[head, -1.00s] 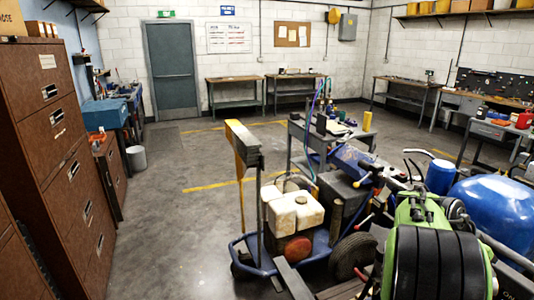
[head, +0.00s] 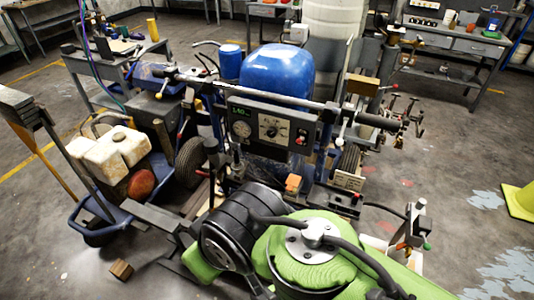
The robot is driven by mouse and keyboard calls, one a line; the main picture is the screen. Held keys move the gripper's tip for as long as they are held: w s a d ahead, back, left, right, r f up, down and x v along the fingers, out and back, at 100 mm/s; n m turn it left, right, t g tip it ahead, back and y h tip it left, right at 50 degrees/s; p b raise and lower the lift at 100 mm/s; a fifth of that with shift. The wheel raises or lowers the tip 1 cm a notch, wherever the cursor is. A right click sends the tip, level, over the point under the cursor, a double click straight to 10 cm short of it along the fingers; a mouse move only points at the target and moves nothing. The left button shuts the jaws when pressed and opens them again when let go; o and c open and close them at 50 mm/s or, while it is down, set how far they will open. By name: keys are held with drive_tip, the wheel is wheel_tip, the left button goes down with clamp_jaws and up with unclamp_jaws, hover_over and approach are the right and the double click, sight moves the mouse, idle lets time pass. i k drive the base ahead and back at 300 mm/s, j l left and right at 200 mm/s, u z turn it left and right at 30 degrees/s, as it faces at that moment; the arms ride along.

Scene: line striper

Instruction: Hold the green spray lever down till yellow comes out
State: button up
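The line striper fills the middle of the head view, with a blue tank (head: 276,70), a grey control panel (head: 270,129) with a lit green readout and a black right handle grip (head: 378,121). At the lower right, a grey fitting (head: 415,222) with a black hose ends in small red and green tips. The green tip (head: 427,246) may be the spray lever, but it is too small to tell. My green and black arm links cover the lower middle. I see no yellow spray.
A blue-framed cart with a cream jug (head: 112,150) stands left of the striper. A small wooden block (head: 121,269) lies on the floor at lower left. A yellow stand (head: 520,200) is at the right edge. Open floor with pale paint patches lies at right.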

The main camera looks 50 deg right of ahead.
sight(426, 246)
drive_tip(key=z, duration=3.7)
drive_tip(key=l+u, duration=0.1)
drive_tip(key=u, duration=0.35)
drive_tip(key=l+u, duration=0.1)
drive_tip(key=u, duration=0.35)
drive_tip(key=l+u, duration=0.15)
drive_tip(key=u, duration=0.3)
drive_tip(key=l+u, duration=0.1)
drive_tip(key=u, duration=0.35)
drive_tip(key=l+u, duration=0.15)
drive_tip(key=u, duration=0.8)
drive_tip(key=k+l+u, duration=0.1)
drive_tip(key=u, duration=0.35)
